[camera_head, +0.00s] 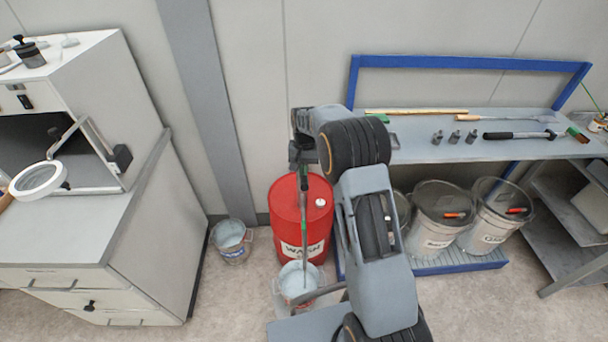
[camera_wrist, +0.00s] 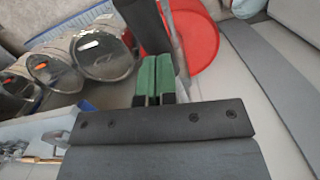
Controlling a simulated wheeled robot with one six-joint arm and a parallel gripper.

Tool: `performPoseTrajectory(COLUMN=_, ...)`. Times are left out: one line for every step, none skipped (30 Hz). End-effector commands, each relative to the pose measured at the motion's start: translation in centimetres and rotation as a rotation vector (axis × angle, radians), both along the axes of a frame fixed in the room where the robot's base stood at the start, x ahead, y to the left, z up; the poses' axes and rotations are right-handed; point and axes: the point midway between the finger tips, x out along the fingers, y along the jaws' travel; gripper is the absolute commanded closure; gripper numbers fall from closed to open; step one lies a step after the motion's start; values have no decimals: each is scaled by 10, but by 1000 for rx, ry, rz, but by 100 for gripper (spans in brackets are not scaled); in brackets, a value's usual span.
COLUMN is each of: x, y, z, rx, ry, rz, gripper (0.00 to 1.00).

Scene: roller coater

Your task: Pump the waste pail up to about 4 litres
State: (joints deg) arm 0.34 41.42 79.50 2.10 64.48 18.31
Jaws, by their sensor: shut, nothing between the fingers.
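A red drum (camera_head: 287,212) with a label reading WASH stands against the back wall. A pale pail (camera_head: 292,279) stands on the floor in front of it; a thin grey rod or tube runs down over the drum front toward this pail. The pail's label and fill level cannot be read. My gripper (camera_wrist: 161,66) has green fingers that are shut and empty. It is above the drum, whose red top (camera_wrist: 203,38) shows beyond the fingers in the wrist view. A black cylinder (camera_wrist: 145,25) and a grey rod (camera_wrist: 177,35) are close to the fingertips; contact cannot be told.
A second pail (camera_head: 231,240) stands left of the drum. A grey cabinet (camera_head: 150,220) is at the left. A blue-framed bench (camera_head: 440,150) with tools is at the right, with lidded pails (camera_head: 436,228) below. My arm hides part of this area.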

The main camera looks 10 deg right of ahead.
Motion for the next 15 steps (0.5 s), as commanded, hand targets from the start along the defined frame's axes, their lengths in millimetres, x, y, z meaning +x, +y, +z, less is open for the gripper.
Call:
performPoseTrajectory(x=0, y=0, z=-10, rx=-1, ry=1, rz=0, gripper=100)
performPoseTrajectory(x=0, y=0, z=-14, rx=-1, ry=1, rz=0, gripper=100)
performPoseTrajectory(x=0, y=0, z=-18, rx=0, ry=2, rz=0, gripper=100)
performPoseTrajectory(x=0, y=0, z=-21, rx=0, ry=2, rz=0, gripper=100)
performPoseTrajectory(x=0, y=0, z=-23, rx=-1, ry=1, rz=0, gripper=100)
performPoseTrajectory(x=0, y=0, z=-25, rx=0, ry=1, rz=0, gripper=100)
performPoseTrajectory(x=0, y=0, z=-26, rx=0, ry=1, rz=0, gripper=100)
performPoseTrajectory(x=0, y=0, z=-27, rx=0, ry=1, rz=0, gripper=100)
performPoseTrajectory(x=0, y=0, z=-26, rx=0, ry=1, rz=0, gripper=100)
performPoseTrajectory(x=0, y=0, z=-26, rx=0, ry=1, rz=0, gripper=100)
performPoseTrajectory(x=0, y=0, z=-26, rx=0, ry=0, rz=0, gripper=100)
performPoseTrajectory(x=0, y=0, z=-26, rx=0, ry=0, rz=0, gripper=100)
performPoseTrajectory(x=0, y=0, z=-26, rx=0, ry=1, rz=0, gripper=100)
performPoseTrajectory(x=0, y=0, z=-25, rx=0, ry=1, rz=0, gripper=100)
performPoseTrajectory(x=0, y=0, z=-25, rx=0, ry=1, rz=0, gripper=100)
